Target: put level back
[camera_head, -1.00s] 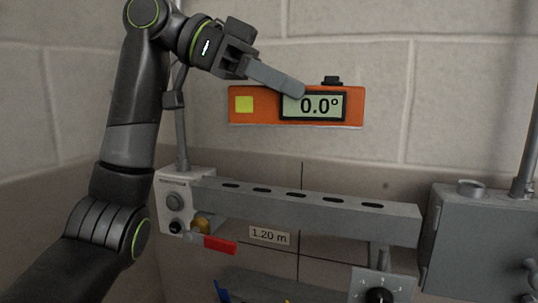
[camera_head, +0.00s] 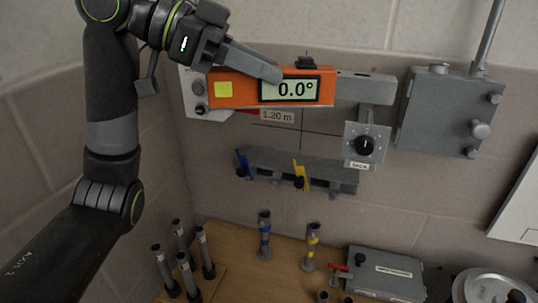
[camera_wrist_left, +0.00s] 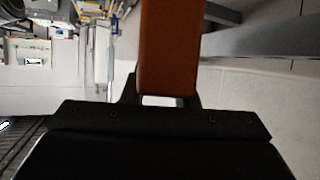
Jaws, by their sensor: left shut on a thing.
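The orange level (camera_head: 240,92) has a yellow square and a display reading 0.0°. My left gripper (camera_head: 272,74) is shut on it near the middle of its top. The level looks horizontal and covers part of the grey slotted bar (camera_head: 366,88) on the wall; I cannot tell whether it touches the bar. In the left wrist view the level's orange body (camera_wrist_left: 170,50) stands between the fingers. My right gripper is not in view.
Below are a JACK dial box (camera_head: 366,146), a wall rack (camera_head: 320,176) with blue and yellow clips, and a wooden bench (camera_head: 225,285) with several dark posts, two banded posts and a grey box (camera_head: 388,274). A grey wall cabinet (camera_head: 440,112) stands right.

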